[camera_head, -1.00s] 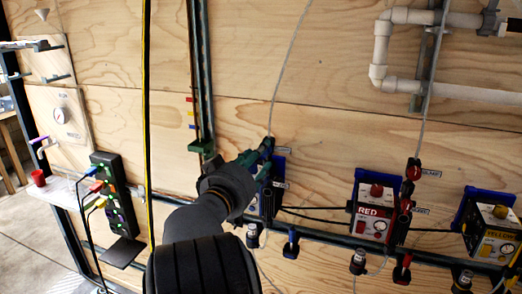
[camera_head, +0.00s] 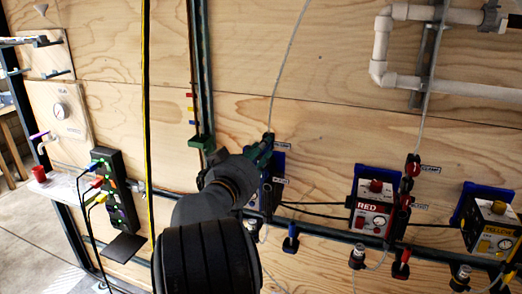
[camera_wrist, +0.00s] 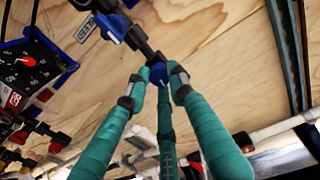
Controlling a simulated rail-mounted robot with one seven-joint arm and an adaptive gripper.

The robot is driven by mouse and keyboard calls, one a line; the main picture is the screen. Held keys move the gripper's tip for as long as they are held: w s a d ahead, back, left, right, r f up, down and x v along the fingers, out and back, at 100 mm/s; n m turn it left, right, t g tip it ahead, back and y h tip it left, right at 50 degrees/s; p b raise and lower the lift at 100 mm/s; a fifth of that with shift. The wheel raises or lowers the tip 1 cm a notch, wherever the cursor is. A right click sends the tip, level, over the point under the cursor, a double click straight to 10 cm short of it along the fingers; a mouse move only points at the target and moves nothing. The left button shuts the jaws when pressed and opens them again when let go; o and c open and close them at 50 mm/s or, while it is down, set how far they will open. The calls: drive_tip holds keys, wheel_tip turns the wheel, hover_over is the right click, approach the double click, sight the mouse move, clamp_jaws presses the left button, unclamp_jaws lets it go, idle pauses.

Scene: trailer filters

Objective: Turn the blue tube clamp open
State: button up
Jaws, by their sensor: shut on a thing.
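The blue tube clamp (camera_wrist: 158,72) shows in the wrist view as a blue knob at the end of a dark stem. My gripper (camera_wrist: 159,84) has its teal fingers closed around this knob, with padded tips touching its sides. In the head view, my gripper (camera_head: 262,152) is at the top of the left panel unit, where the thin clear tube (camera_head: 274,100) comes down the wall. There my fingers and wrist hide most of the clamp, and I cannot read its exact angle.
A red pump box (camera_head: 372,208) and a yellow pump box (camera_head: 492,235) stand to the right. A red clamp (camera_head: 412,165) is on another tube. A black power strip (camera_head: 115,190) with coloured plugs hangs at left. The plywood wall above is mostly clear.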

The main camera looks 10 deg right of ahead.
drive_tip(key=shift+r, duration=0.1)
clamp_jaws()
drive_tip(key=shift+n, duration=1)
drive_tip(key=o, duration=0.7)
unclamp_jaws()
drive_tip(key=shift+o, duration=0.3)
